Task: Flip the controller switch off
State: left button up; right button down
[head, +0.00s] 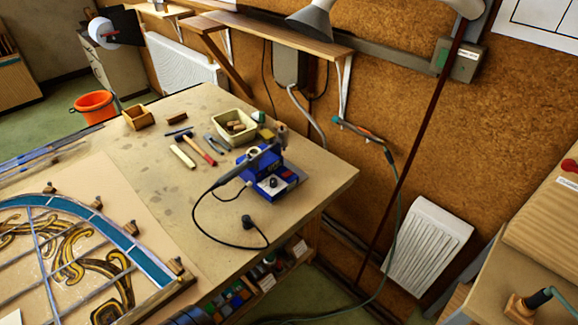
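A blue box that looks like the controller (288,180) stands near the right end of the workbench (320,185). A dark round knob or switch (273,183) shows on its pale sloping face. Its setting is too small to tell. A dark iron-like tool (247,168) lies across the top left of the box, and a black cable loops from it over the bench. A dark rounded part shows at the bottom edge, left of centre; I cannot tell what it is. Neither of my grippers can be made out.
A leaded panel (130,235) lies at the bench's left front. A hammer (200,150), a tray (234,126) and a small wooden box (138,117) lie behind. A black plug-like piece (247,221) lies before the controller.

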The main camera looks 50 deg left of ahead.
aim_at(288, 173)
jog(key=u, duration=0.85)
jog(key=i, duration=0.9)
jog(key=u, duration=0.95)
